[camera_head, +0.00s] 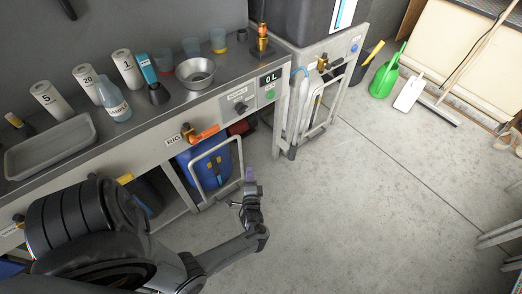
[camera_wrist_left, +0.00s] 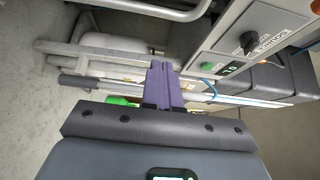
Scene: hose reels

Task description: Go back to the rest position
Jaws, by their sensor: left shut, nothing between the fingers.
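My left gripper (camera_head: 249,174) reaches in from the lower left of the head view, over the concrete floor and to the right of the bench front. Its purple fingers (camera_wrist_left: 163,85) point away from the left wrist camera and are closed together with nothing between them. They appear clear of the tubular metal frame beside the bench. My right gripper is not in the head view or the left wrist view.
A steel bench (camera_head: 228,84) carries a tray (camera_head: 52,146), several white cylinders, a bottle (camera_head: 115,103) and a metal bowl (camera_head: 196,72). A blue container (camera_head: 204,165) sits below behind a metal frame. A green scoop (camera_head: 385,78) is at the back right. The central floor is clear.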

